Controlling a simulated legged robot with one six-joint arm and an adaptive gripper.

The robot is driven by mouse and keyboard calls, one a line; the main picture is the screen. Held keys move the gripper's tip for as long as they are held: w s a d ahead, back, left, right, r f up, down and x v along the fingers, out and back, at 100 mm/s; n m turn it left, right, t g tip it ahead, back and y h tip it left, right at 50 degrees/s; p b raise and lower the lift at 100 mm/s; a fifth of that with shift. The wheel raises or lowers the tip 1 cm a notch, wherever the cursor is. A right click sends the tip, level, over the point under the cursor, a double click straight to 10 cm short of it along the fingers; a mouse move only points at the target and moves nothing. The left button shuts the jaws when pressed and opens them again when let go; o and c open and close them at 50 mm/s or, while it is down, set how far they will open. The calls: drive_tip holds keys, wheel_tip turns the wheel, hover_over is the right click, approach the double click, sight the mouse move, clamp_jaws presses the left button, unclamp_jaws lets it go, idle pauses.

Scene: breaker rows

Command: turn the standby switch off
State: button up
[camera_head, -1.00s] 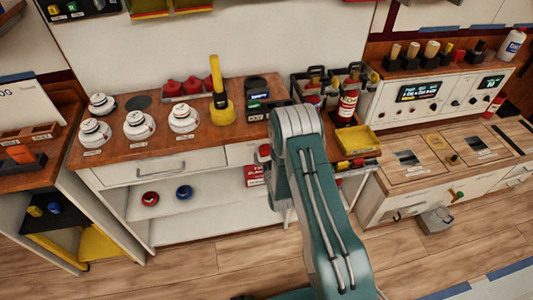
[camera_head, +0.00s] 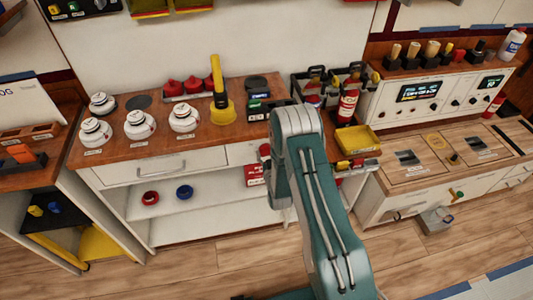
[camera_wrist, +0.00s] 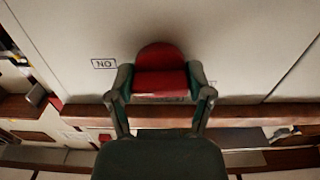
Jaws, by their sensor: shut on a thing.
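In the wrist view a red block-like handle (camera_wrist: 160,58) with a rounded top stands against a white panel (camera_wrist: 240,45). My gripper (camera_wrist: 160,84) is shut on it, with one dark finger at each side. A small plate reading "NO" (camera_wrist: 103,63) is on the panel left of the handle. Another label to the right is mostly hidden by the finger. No name that marks this as the standby switch can be read. In the head view my arm hides the gripper and the handle's surroundings; a small red part (camera_head: 264,151) shows beside the arm on the cabinet front.
The wooden counter (camera_head: 153,148) carries white round devices (camera_head: 139,124), a yellow lamp-like tool (camera_head: 221,100), a fire extinguisher (camera_head: 348,101) and a yellow tray (camera_head: 358,141). A control console (camera_head: 424,97) stands at the right. The wooden floor (camera_head: 190,272) in front is clear.

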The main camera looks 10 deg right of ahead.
drive_tip(key=n, duration=0.4)
drive_tip(key=shift+w+r+n, duration=0.1)
drive_tip(key=shift+n, duration=0.3)
drive_tip(key=n, duration=0.9)
drive_tip(key=shift+a, duration=0.1)
drive_tip(key=shift+n, duration=1.7)
drive_tip(key=shift+f, duration=0.2)
drive_tip(key=o, duration=1)
drive_tip(key=shift+o, duration=0.7)
drive_tip(key=shift+a, duration=0.1)
